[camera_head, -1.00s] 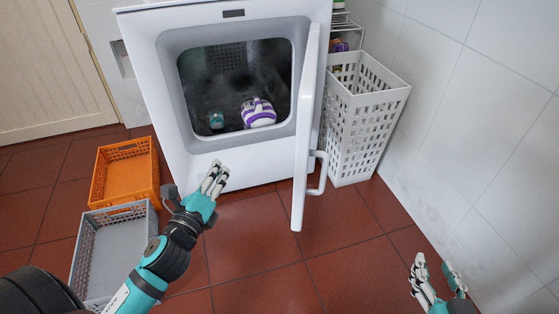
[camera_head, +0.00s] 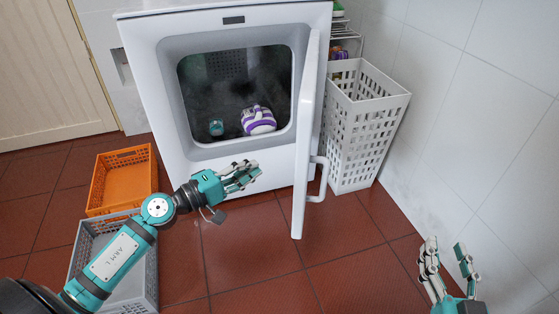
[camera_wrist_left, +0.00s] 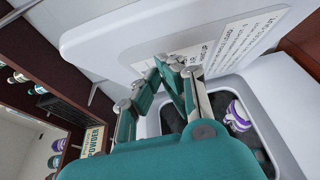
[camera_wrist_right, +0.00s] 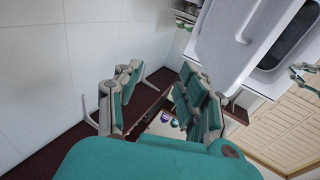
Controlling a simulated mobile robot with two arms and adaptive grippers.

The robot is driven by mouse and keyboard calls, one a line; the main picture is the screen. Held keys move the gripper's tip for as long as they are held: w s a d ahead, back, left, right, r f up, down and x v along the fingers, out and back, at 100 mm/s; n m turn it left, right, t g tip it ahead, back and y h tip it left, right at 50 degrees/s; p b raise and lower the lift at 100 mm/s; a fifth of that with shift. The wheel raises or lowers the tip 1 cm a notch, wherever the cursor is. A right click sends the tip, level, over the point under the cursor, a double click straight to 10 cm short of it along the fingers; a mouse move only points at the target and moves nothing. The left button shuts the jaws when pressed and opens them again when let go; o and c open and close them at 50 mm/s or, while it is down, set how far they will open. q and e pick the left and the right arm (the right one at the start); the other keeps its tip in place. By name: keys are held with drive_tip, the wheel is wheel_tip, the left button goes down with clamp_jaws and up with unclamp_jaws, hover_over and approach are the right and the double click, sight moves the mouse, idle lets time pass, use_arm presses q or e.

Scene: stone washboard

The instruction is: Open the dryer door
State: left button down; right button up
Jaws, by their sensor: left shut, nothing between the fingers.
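The white dryer (camera_head: 230,172) stands at the back in the head view. Its door (camera_head: 305,130) is swung out on the right side, almost edge-on, with a white handle (camera_head: 319,180) on its outer face. My left gripper (camera_head: 254,172) is shut and empty below the dryer opening, on the inner side of the door, pointing right towards it. In the left wrist view the fingers (camera_wrist_left: 172,66) are in front of the printed inner door panel (camera_wrist_left: 225,45); contact cannot be told. My right gripper (camera_head: 444,246) is open and empty at the lower right, apart from the door.
A purple-and-white item (camera_head: 258,120) and a small teal item (camera_head: 216,127) are inside the drum. A white hamper (camera_head: 362,125) stands right of the door. An orange crate (camera_head: 122,182) and a grey crate (camera_head: 85,250) are on the left. Tiled floor in front is clear.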

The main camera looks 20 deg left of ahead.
use_arm(q)
drive_tip(key=w+d+p, duration=0.2)
drive_tip(key=w+d, duration=0.2)
drive_tip(key=d, duration=0.2)
drive_tip(key=shift+w, duration=0.25)
use_arm(e)
drive_tip(key=s+d+f+g+h, duration=0.2)
drive_tip(key=f+g, duration=0.5)
drive_tip(key=f, duration=0.4)
drive_tip(key=shift+s+d+g+h, duration=0.3)
drive_tip(key=shift+s+d, duration=0.2)
drive_tip(key=shift+s, duration=0.9)
drive_tip(key=shift+f, duration=0.1)
